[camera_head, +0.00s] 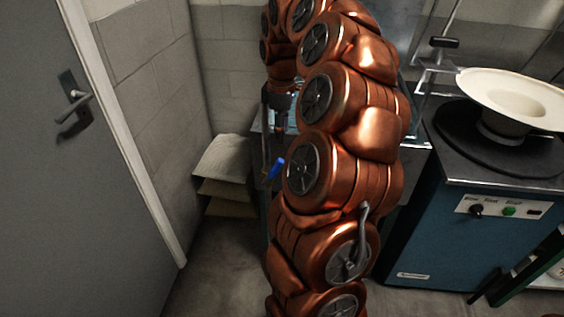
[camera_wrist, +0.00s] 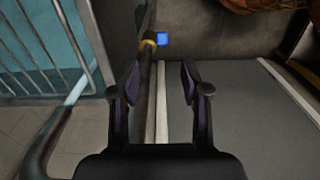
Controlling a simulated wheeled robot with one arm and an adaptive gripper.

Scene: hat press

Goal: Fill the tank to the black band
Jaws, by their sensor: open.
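My gripper (camera_wrist: 160,78) is open and empty in the wrist view, with one dark finger on each side of a narrow pipe (camera_wrist: 148,70) that lies farther off. A small blue piece (camera_wrist: 162,39) sits by a yellow band on that pipe, beyond the fingertips. It looks like a valve handle, but I cannot be sure. A blue piece also shows in the head view (camera_head: 276,169), just left of my copper arm and below my wrist. I cannot make out the tank, its water level or a black band; my arm hides much of the middle.
A blue cabinet (camera_head: 440,225) with a control panel (camera_head: 500,207) stands at the right. A cream hat-shaped form (camera_head: 515,98) is on its black plate (camera_head: 465,135). A grey door (camera_head: 60,180) is at the left. Pale stacked sheets (camera_head: 225,160) lie by the wall. Some floor (camera_head: 225,265) is clear.

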